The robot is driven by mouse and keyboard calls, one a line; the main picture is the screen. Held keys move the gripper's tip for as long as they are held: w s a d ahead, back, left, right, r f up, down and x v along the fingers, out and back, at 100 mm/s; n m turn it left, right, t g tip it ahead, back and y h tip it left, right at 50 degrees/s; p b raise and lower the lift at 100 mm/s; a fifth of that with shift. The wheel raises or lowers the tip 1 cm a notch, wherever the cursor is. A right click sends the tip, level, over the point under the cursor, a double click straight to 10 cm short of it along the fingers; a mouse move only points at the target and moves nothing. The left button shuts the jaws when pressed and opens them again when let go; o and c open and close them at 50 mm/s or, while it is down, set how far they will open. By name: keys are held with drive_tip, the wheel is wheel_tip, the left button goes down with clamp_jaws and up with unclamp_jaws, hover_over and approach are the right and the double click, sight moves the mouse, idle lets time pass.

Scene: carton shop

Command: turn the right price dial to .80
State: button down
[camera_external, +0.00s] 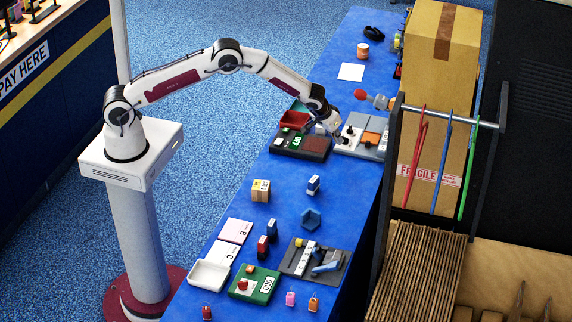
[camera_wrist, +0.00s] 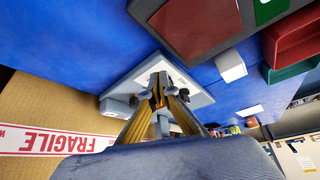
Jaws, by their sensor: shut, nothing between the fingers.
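The grey device with a white panel (camera_external: 352,131) stands at the back right of the blue table, and small dark round parts on the panel look like dials. An orange block (camera_external: 372,138) is on the same device. In the wrist view the device (camera_wrist: 118,104) lies beyond my fingers. My gripper (camera_external: 338,138) is at the panel, pointing down; it shows shut and empty in the wrist view (camera_wrist: 158,98). Its tips are close to the dark knobs, but whether they touch one I cannot tell. The dial markings are too small to read, and my gripper hides part of the panel.
A dark device with a green display (camera_external: 298,141) and a red tray (camera_external: 295,120) stand left of my gripper. A large carton (camera_external: 440,75) and a rack with coloured cords (camera_external: 450,115) rise on the right. The blue table (camera_external: 275,200) is partly clear nearer the front.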

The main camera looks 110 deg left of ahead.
drive_tip(key=shift+w+a, duration=0.25)
drive_tip(key=shift+a, duration=0.25)
idle(1.2)
drive_tip(key=shift+s+a, duration=0.15)
drive_tip(key=shift+s, duration=0.1)
idle(0.6)
drive_tip(key=shift+s+d, duration=0.2)
drive_tip(key=shift+d, duration=0.15)
idle(0.4)
drive_tip(key=shift+r, duration=0.15)
drive_tip(key=shift+r, duration=2.9)
drive_tip(key=shift+w+d+r, duration=0.2)
drive_tip(key=shift+d+r, duration=0.15)
drive_tip(key=shift+r, duration=0.15)
drive_tip(key=shift+f, duration=0.15)
